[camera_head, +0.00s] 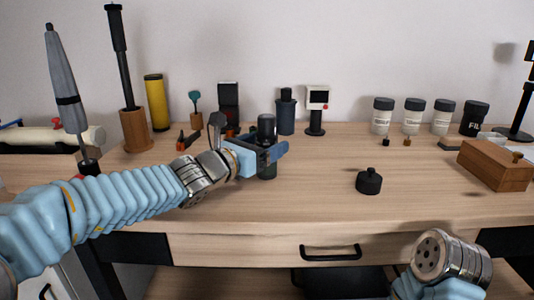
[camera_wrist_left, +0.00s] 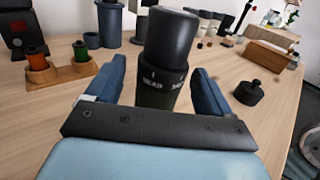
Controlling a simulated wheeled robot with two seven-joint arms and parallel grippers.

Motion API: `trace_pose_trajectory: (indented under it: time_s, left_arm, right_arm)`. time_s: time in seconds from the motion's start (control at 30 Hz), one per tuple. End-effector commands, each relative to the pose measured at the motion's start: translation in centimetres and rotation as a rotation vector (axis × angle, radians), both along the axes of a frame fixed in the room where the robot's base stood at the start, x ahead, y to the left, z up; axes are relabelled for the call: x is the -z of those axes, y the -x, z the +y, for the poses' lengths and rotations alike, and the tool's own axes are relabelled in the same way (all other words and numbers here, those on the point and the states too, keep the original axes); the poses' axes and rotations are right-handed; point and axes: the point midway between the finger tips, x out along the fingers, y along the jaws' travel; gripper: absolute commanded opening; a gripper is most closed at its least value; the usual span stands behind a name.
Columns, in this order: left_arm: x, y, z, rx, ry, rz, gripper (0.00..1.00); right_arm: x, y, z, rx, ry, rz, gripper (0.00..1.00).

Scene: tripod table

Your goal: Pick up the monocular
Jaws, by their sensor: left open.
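The monocular (camera_head: 266,128) is a dark, upright cylinder standing on the wooden tabletop. In the left wrist view the monocular (camera_wrist_left: 168,50) shows a thick black upper part and a narrower band with small white marks below. My left gripper (camera_head: 265,154) is open, with its blue fingers on either side of the monocular. In the left wrist view the left gripper (camera_wrist_left: 157,88) shows gaps between its fingers and the cylinder. My right gripper is not in view.
A small black knobbed weight (camera_head: 369,182) stands to the right, with clear table between. A wooden box (camera_head: 495,165) and several lidded jars are farther right. Behind stand a dark blue canister (camera_head: 286,112) and a small screen on a stand (camera_head: 317,108). Spools on a wooden holder (camera_wrist_left: 58,70) are nearby left.

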Motion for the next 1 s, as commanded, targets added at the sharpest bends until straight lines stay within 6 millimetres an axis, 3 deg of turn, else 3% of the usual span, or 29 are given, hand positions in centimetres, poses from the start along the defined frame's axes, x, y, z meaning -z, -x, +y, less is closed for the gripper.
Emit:
trace_pose_trajectory:
  time_s: [0.2, 0.43, 0.87, 1.0]
  left_arm:
    - [-0.2, -2.0, -1.8, 0.000, -0.001, 0.000, 0.82]
    - [-0.1, -2.2, -1.8, -0.001, -0.001, -0.001, 0.82]
    - [-0.1, -2.1, -1.8, -0.001, -0.001, 0.000, 0.16]
    - [-0.2, -2.1, -1.8, -0.001, 0.000, -0.001, 0.15]
  right_arm:
    - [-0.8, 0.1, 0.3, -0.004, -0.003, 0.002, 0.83]
    - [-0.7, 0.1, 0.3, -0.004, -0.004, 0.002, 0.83]
    - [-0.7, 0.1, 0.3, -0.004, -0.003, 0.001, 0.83]
    - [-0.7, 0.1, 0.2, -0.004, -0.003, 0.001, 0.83]
